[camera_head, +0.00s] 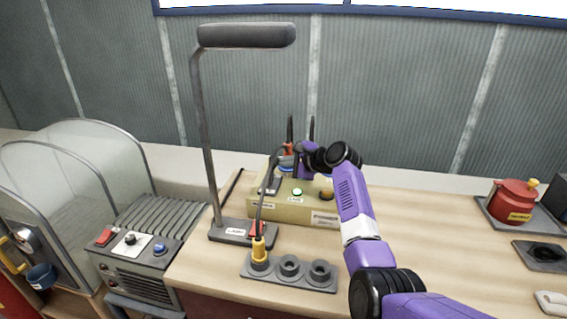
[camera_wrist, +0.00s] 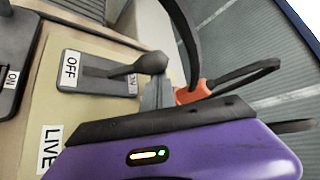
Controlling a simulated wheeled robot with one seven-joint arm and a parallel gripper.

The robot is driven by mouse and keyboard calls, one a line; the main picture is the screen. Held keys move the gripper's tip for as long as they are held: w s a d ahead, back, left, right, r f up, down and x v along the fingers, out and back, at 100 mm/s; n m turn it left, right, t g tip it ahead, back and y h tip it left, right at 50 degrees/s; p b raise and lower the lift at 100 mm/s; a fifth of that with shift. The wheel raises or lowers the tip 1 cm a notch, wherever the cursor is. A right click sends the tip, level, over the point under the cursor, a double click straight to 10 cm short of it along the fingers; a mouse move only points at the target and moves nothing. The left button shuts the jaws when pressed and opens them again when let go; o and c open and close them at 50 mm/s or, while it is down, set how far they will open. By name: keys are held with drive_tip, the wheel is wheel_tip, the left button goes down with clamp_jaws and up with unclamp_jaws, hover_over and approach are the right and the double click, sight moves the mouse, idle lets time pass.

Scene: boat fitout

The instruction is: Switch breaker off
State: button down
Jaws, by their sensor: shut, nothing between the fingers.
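The breaker (camera_wrist: 85,72) is a dark plate with a slot and a black-knobbed lever (camera_wrist: 148,64). Its OFF label is at the plate's left end; a second label, partly hidden, is at the right end. The lever's knob lies toward that right end. My gripper (camera_wrist: 156,94) is shut and empty, its grey fingertips close beside the knob; I cannot tell if they touch. In the head view the breaker sits on a beige box (camera_head: 292,210), partly hidden by a cable, with my gripper (camera_head: 286,163) just above it. A green lamp (camera_head: 297,191) marked LIVE glows on the box.
A lamp stand (camera_head: 208,130) rises left of the box. A yellow plug (camera_head: 259,251) sits in a grey socket strip (camera_head: 302,284) in front. A red pot (camera_head: 515,200) is far right; the bench between is mostly clear.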

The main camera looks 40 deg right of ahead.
sight(271, 160)
drive_tip(key=shift+s+a, duration=0.1)
idle(0.4)
drive_tip(key=s+a+n+t+b, duration=0.1)
drive_tip(key=b, duration=0.1)
drive_tip(key=a+r+n+t+h+b, duration=0.1)
drive_tip(key=t+b, duration=0.1)
drive_tip(key=shift+s+a+n, duration=0.15)
drive_tip(key=shift+s+n, duration=0.2)
drive_tip(key=shift+n, duration=0.05)
drive_tip(key=shift+s+a+r+n+t+h+b, duration=0.2)
drive_tip(key=shift+s+a+n+t+b, duration=0.2)
drive_tip(key=shift+b, duration=0.2)
drive_tip(key=shift+s+a+r+n+t+h+b, duration=0.1)
drive_tip(key=shift+s+a+n+t+h+b, duration=0.15)
drive_tip(key=shift+n+t+b, duration=0.3)
drive_tip(key=shift+s+a+r+b, duration=0.1)
drive_tip(key=shift+s+a+b, duration=0.2)
drive_tip(key=shift+a, duration=0.1)
drive_tip(key=shift+s+a+b, duration=0.15)
drive_tip(key=shift+a+b, duration=0.15)
drive_tip(key=shift+a, duration=0.1)
drive_tip(key=shift+s+a+f+n+t+b, duration=0.25)
drive_tip(key=shift+s+a+n+t+b, duration=0.1)
drive_tip(key=shift+s+n, duration=0.1)
drive_tip(key=shift+s+a, duration=0.15)
drive_tip(key=shift+a, duration=0.15)
drive_tip(key=shift+s+a+f, duration=0.2)
drive_tip(key=shift+s+a, duration=0.05)
drive_tip(key=shift+a, duration=0.1)
